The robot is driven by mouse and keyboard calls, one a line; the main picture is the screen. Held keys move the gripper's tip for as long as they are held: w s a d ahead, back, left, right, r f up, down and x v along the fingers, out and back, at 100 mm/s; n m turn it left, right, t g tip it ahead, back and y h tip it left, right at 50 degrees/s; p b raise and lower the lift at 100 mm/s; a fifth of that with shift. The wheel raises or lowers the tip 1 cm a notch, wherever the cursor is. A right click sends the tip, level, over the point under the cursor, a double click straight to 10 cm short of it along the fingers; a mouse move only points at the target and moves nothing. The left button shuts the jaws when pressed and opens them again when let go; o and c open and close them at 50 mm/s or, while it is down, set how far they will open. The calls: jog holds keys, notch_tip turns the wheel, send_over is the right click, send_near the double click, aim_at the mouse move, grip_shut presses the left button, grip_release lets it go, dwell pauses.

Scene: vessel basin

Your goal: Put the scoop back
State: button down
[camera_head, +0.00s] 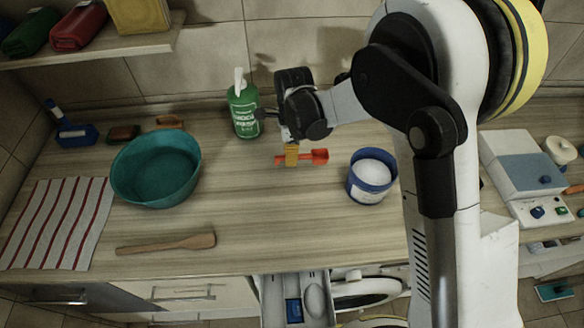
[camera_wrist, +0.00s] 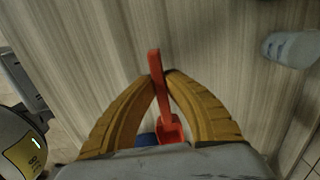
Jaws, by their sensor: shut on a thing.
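The red scoop (camera_head: 319,156) is held level above the counter, its bowl toward the right in the head view. My gripper (camera_head: 291,157) is shut on its handle; the yellow fingers also show pinching the scoop (camera_wrist: 155,62) in the wrist view. The blue tub (camera_head: 358,188), open and filled with white powder, stands on the counter to the right of the scoop, apart from it. In the wrist view a small blue patch (camera_wrist: 146,139) shows between the fingers beneath the scoop; most of it is hidden.
A green bottle (camera_head: 243,112) stands behind and left of my gripper. A teal basin (camera_head: 127,170), a striped cloth (camera_head: 55,222) and a wooden spatula (camera_head: 168,243) lie further left. An open drawer (camera_head: 274,303) juts out below the front edge. The counter's middle is clear.

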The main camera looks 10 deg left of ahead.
aim_at(290, 175)
jog(key=shift+f+b, duration=0.4)
jog(key=shift+f, duration=2.6)
jog(key=shift+f, duration=0.2)
jog(key=c, duration=1.6)
grip_release()
jog(key=shift+o, duration=0.3)
jog(key=shift+r, duration=0.15)
